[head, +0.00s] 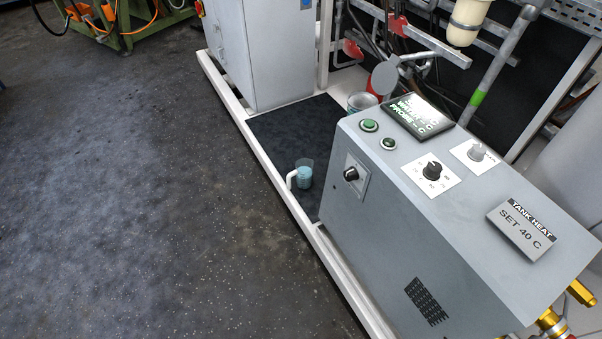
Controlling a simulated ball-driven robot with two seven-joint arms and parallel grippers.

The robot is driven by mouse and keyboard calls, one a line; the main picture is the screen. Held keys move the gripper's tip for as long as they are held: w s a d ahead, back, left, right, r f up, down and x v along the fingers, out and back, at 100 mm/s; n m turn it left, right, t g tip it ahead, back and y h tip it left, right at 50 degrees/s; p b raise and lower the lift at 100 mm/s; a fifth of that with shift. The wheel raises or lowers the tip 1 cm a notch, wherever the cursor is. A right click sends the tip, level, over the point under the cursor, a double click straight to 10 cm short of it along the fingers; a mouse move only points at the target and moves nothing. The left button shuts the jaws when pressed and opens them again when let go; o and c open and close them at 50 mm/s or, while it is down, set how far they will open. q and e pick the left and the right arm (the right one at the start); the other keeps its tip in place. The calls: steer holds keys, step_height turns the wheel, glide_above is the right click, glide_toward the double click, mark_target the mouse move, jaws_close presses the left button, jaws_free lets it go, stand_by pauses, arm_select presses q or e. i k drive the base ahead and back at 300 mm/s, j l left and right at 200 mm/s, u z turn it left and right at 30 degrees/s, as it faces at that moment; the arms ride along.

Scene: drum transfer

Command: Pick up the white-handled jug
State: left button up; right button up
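The jug (305,174) is small, with light blue contents or body and a white handle (291,179) on its left side. It stands upright on the dark floor mat, just inside the white frame rail and close to the left end of the grey control cabinet. Neither of my grippers shows in the head view.
The grey control cabinet (420,230) with knobs, a display and a "TANK HEAT SET 40 C" plate fills the right. A white rail (270,160) edges the dark mat (265,135). A tall grey cabinet (262,55) stands behind. The floor (130,200) at left is clear.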

mark_target(299, 177)
steer(key=i+j+z, duration=0.15)
steer(key=z, duration=1.1)
steer(key=i+j+z, duration=0.1)
steer(key=j+z, duration=0.25)
steer(key=j, duration=0.25)
steer(key=j+z, duration=0.4)
steer(key=j, duration=0.2)
steer(key=k+j+z, duration=0.1)
steer(key=j+z, duration=0.25)
steer(key=j, duration=0.2)
steer(key=k+j, duration=0.1)
steer(key=j, duration=0.8)
steer(key=k+j+z, duration=0.1)
steer(key=j, duration=0.35)
steer(key=k+j, duration=0.15)
steer(key=j, duration=0.7)
steer(key=k+z, duration=0.05)
